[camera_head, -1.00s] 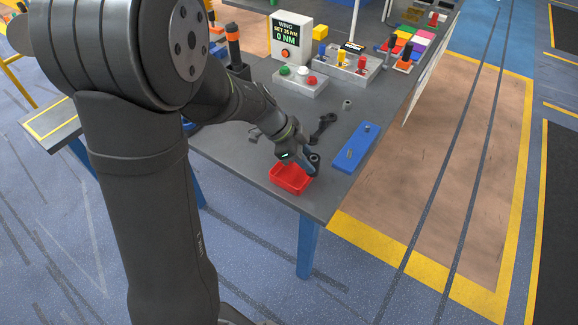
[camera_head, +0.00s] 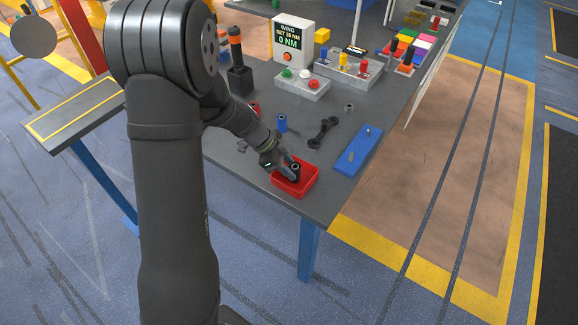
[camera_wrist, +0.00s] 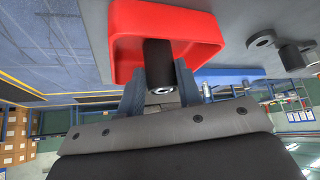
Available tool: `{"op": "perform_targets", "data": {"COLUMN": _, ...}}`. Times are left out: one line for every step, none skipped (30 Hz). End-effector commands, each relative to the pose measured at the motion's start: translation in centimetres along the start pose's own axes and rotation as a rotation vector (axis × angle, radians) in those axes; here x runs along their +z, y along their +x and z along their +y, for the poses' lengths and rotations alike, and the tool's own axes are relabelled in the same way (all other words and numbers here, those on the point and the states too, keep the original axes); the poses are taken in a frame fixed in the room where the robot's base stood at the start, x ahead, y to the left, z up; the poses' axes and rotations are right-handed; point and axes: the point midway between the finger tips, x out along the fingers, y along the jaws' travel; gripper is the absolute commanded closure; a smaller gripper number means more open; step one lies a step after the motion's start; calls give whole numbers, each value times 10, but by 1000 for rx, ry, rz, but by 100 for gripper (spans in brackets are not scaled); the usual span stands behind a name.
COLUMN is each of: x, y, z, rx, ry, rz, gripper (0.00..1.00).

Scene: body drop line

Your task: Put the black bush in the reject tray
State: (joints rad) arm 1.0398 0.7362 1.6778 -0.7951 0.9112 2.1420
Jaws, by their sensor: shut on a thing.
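The black bush (camera_wrist: 158,55) is a dark cylinder between my gripper's fingers. My gripper (camera_wrist: 160,90) is shut on it. In the head view the bush (camera_head: 295,169) shows at the fingertips of my gripper (camera_head: 288,169), over the red reject tray (camera_head: 310,184). In the wrist view the red tray (camera_wrist: 195,22) lies behind the bush, and the bush overlaps its open inside. I cannot tell whether the bush touches the tray floor.
A blue plate (camera_head: 356,152) lies right of the tray. A dark link part (camera_head: 323,131) and a blue cylinder (camera_head: 282,123) stand behind it. A grey nut (camera_head: 349,108) lies farther back. The table's front edge is close to the tray.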

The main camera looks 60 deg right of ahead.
Motion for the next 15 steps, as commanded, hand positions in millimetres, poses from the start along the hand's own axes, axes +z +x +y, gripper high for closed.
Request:
{"op": "perform_targets", "data": {"x": 0, "y": 0, "z": 0, "rx": 0, "ry": 0, "rz": 0, "gripper": 100}}
{"op": "perform_targets", "data": {"x": 0, "y": 0, "z": 0, "rx": 0, "ry": 0, "rz": 0, "gripper": 100}}
{"op": "perform_targets", "data": {"x": 1, "y": 1, "z": 0, "rx": 0, "ry": 0, "rz": 0, "gripper": 100}}
{"op": "perform_targets", "data": {"x": 1, "y": 2, "z": 0, "rx": 0, "ry": -1, "rz": 0, "gripper": 100}}
{"op": "perform_targets", "data": {"x": 2, "y": 3, "z": 0, "rx": 0, "ry": -1, "rz": 0, "gripper": 100}}
{"op": "perform_targets", "data": {"x": 2, "y": 2, "z": 0, "rx": 0, "ry": -1, "rz": 0, "gripper": 60}}
{"op": "perform_targets", "data": {"x": 2, "y": 2, "z": 0, "rx": 0, "ry": -1, "rz": 0, "gripper": 54}}
{"op": "perform_targets", "data": {"x": 2, "y": 2, "z": 0, "rx": 0, "ry": -1, "rz": 0, "gripper": 48}}
{"op": "perform_targets", "data": {"x": 2, "y": 2, "z": 0, "rx": 0, "ry": -1, "rz": 0, "gripper": 46}}
{"op": "perform_targets", "data": {"x": 2, "y": 2, "z": 0, "rx": 0, "ry": -1, "rz": 0, "gripper": 46}}
{"op": "perform_targets", "data": {"x": 1, "y": 2, "z": 0, "rx": 0, "ry": -1, "rz": 0, "gripper": 46}}
{"op": "perform_targets", "data": {"x": 1, "y": 2, "z": 0, "rx": 0, "ry": -1, "rz": 0, "gripper": 46}}
{"op": "perform_targets", "data": {"x": 1, "y": 2, "z": 0, "rx": 0, "ry": -1, "rz": 0, "gripper": 46}}
{"op": "perform_targets", "data": {"x": 1, "y": 2, "z": 0, "rx": 0, "ry": -1, "rz": 0, "gripper": 46}}
{"op": "perform_targets", "data": {"x": 1, "y": 2, "z": 0, "rx": 0, "ry": -1, "rz": 0, "gripper": 46}}
